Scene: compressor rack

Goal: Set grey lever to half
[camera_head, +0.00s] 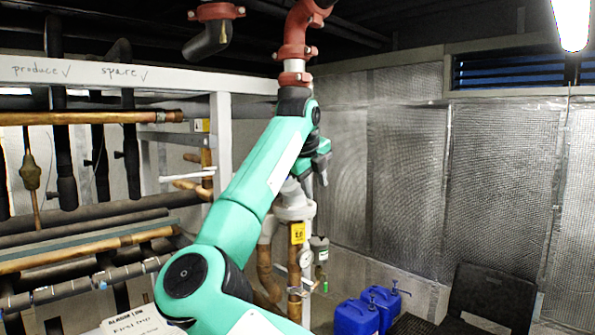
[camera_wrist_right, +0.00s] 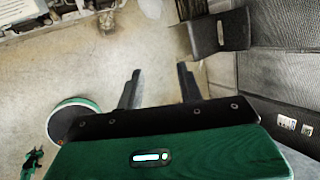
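I cannot pick out the grey lever with certainty in either view. In the head view my green right arm reaches up in front of the pipework and bends down at the wrist. My right gripper (camera_head: 322,170) is small there, partly hidden behind the wrist, close to a pale valve body (camera_head: 294,211) on the vertical pipe. In the right wrist view the two black fingers of my right gripper (camera_wrist_right: 158,86) stand apart with only floor visible between them. It is open and empty. My left gripper is in neither view.
A yellow tag (camera_head: 297,233) and a round gauge (camera_head: 306,258) are on the pipes below the valve body. Blue canisters (camera_head: 356,317) stand on the floor at lower right. The white rack frame (camera_head: 221,140) with copper pipes fills the left. Open space lies before the mesh-covered wall (camera_head: 405,170).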

